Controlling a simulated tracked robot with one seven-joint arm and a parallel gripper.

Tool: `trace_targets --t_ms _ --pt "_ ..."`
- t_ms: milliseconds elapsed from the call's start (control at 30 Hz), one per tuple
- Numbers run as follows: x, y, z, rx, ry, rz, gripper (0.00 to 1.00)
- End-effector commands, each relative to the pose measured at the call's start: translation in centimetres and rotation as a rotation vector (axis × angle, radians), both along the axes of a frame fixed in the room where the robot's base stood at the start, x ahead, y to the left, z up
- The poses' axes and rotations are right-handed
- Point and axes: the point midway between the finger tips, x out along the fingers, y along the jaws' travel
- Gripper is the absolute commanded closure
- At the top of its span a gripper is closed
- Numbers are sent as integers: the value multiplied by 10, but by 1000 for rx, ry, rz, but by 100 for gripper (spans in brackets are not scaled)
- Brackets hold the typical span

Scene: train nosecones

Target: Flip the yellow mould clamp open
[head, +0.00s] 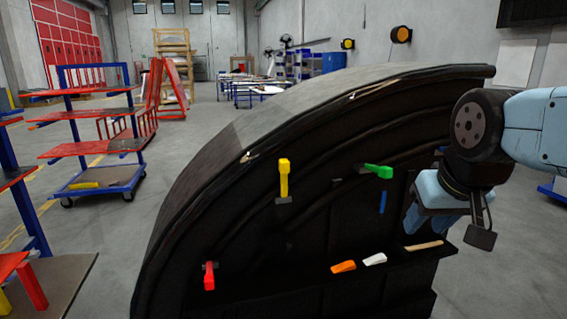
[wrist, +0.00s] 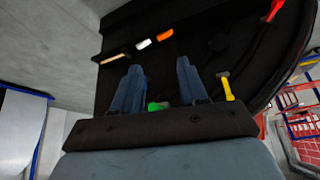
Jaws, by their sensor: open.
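The yellow mould clamp (head: 284,180) is on the dark inner face of the curved mould (head: 240,225), its handle standing upright above a dark base in the head view. In the wrist view the yellow clamp (wrist: 227,88) lies just right of the right finger, apart from it. My gripper (wrist: 158,68) is open and empty, its two blue fingers pointing towards the mould. In the head view my gripper (head: 412,215) is at the right of the mould, well right of the yellow clamp. The green clamp (head: 378,171) lies between them, its handle sideways; the wrist view shows it partly hidden (wrist: 157,106).
A red clamp (head: 209,276) sits lower left on the mould. An orange wedge (head: 343,267), a white wedge (head: 375,259) and a wooden-handled tool (head: 424,246) lie on the mould's ledge. A red and blue shelf cart (head: 95,150) stands at left.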

Motion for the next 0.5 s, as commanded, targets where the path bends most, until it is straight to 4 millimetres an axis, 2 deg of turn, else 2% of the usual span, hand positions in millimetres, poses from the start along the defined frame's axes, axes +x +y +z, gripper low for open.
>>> trace_targets --t_ms 167,300,367,500 --pt "0 0 0 0 0 0 57" --pt "4 1 0 1 -7 4 45" --pt "13 3 0 4 -22 11 40" --pt "51 15 -3 19 -94 39 40"
